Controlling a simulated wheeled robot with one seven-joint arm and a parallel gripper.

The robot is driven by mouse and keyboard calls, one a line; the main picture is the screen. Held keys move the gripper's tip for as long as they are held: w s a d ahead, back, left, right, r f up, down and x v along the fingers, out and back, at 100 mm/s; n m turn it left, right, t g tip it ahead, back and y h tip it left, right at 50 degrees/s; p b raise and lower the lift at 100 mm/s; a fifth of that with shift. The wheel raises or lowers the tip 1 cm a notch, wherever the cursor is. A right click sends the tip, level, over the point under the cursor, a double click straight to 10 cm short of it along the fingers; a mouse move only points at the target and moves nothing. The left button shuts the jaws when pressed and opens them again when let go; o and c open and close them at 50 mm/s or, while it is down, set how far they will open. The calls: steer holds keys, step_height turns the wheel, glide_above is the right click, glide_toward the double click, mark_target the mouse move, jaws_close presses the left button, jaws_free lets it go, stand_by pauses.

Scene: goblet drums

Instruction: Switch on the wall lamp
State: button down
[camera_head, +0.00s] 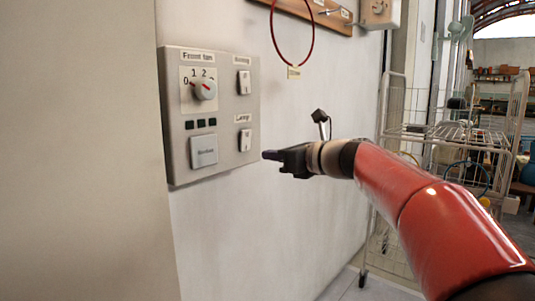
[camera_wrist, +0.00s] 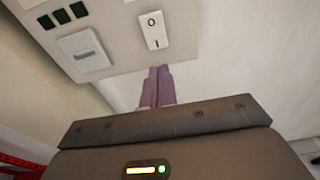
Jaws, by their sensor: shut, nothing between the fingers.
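The lamp switch (camera_head: 246,139) is a white rocker under a label reading "Lamp", at the lower right of a grey wall panel (camera_head: 215,160). In the wrist view the rocker (camera_wrist: 153,30) shows a circle at one end and a bar at the other. My gripper (camera_head: 270,155) is shut and empty, just right of the panel and close to the lamp switch. In the wrist view its fingertips (camera_wrist: 159,70) lie together just below the rocker, with a small gap in the picture. I cannot tell whether they touch the panel. The wall lamp itself is not identifiable.
The panel also carries a fan knob (camera_head: 205,88), another rocker switch (camera_head: 243,82) above the lamp switch, and a square button (camera_head: 203,152). A red ring (camera_head: 292,65) hangs from a wooden rack (camera_head: 315,14). A wire trolley (camera_head: 440,145) stands at right.

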steer(key=s+d+f, duration=0.1)
steer(key=s+d, duration=0.4)
steer(key=d, duration=0.1)
steer(key=shift+d+f+b, duration=0.15)
steer(key=shift+d+b, duration=0.05)
steer(key=shift+b, duration=0.25)
steer(key=s+f+n+g+h, duration=0.3)
steer(key=s+f+n+h, duration=0.2)
steer(key=s+f+n, duration=0.65)
steer(key=s+d+f+n+h, duration=0.4)
steer(key=s+d+f+n, duration=0.1)
steer(key=s+f+n, duration=0.2)
steer(key=s+d+f+n+g+h, duration=0.1)
steer(key=s+d+f+n+h, duration=0.3)
steer(key=s+f+n, duration=0.3)
steer(key=s+d+f, duration=0.1)
steer(key=s+f, duration=0.1)
steer(key=s, duration=0.2)
steer(key=shift+f+g, duration=0.25)
steer(key=shift+g, duration=0.05)
steer(key=shift+w, duration=0.1)
